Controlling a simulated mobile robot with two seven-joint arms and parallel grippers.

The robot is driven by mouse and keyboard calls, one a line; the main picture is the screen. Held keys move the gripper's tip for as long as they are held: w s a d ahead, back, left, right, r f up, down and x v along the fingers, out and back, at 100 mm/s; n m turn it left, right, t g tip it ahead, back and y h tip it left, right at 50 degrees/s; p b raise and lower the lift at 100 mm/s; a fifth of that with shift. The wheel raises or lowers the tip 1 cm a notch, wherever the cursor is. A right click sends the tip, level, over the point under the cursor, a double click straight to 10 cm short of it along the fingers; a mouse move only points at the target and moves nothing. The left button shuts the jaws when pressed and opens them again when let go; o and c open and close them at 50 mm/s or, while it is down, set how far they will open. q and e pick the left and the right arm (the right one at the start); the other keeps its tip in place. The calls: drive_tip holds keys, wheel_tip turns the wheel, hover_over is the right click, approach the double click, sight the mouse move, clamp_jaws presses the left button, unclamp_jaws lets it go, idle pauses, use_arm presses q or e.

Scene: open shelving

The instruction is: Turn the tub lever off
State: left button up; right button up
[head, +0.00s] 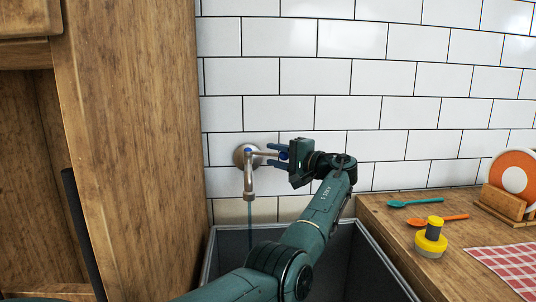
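The metal tap (249,184) is mounted on the white tiled wall above the tub, with a round wall plate behind it. Its slim lever bar (263,153) points right, toward my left gripper. A thin bluish stream of water (249,215) runs down from the spout. My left gripper (272,155) is right of the tap, its blue fingers pointing left. The fingers are apart, one above and one below the lever's end; I cannot tell whether they touch it. The grey tub (364,255) is below, partly hidden by my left arm. My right gripper is out of view.
A wooden cabinet (130,130) stands close at the left. On the wooden counter (385,208) at the right are a teal spoon (415,203), an orange spoon (440,219), a yellow-and-grey item (431,240), a checked cloth (512,265) and a plate rack (502,201).

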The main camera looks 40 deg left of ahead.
use_arm(q)
drive_tip(key=d, duration=1)
drive_tip(key=shift+c, duration=0.5)
